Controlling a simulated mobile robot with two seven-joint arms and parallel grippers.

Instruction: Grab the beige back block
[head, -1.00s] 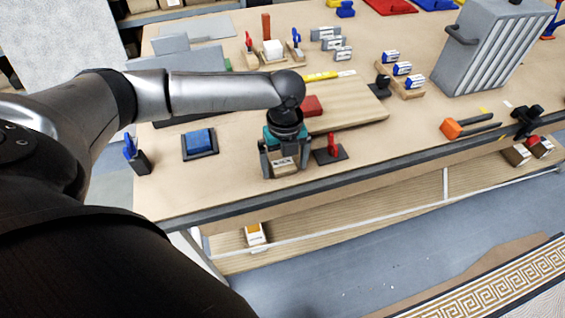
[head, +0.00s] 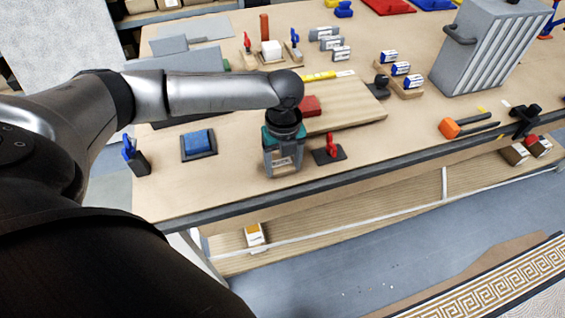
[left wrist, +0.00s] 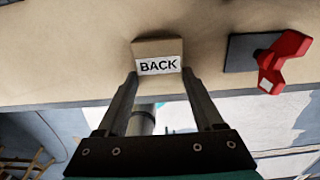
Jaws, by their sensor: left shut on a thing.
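The beige back block (left wrist: 157,50) has a white label reading "BACK" and sits between the finger ends of my left gripper (left wrist: 158,85) in the left wrist view. In the head view my left gripper (head: 283,163) points down near the table's front edge, shut on the block (head: 284,168). The fingers hide part of the block in the head view. I cannot tell whether the block still touches the table. My right gripper is not clearly in view.
A red toggle clamp on a dark plate (head: 329,151) stands just right of the gripper. A blue block in a dark tray (head: 199,143) lies to the left. A wooden board (head: 345,105) with a red block (head: 311,105) lies behind. The table's front edge (head: 350,178) is close.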

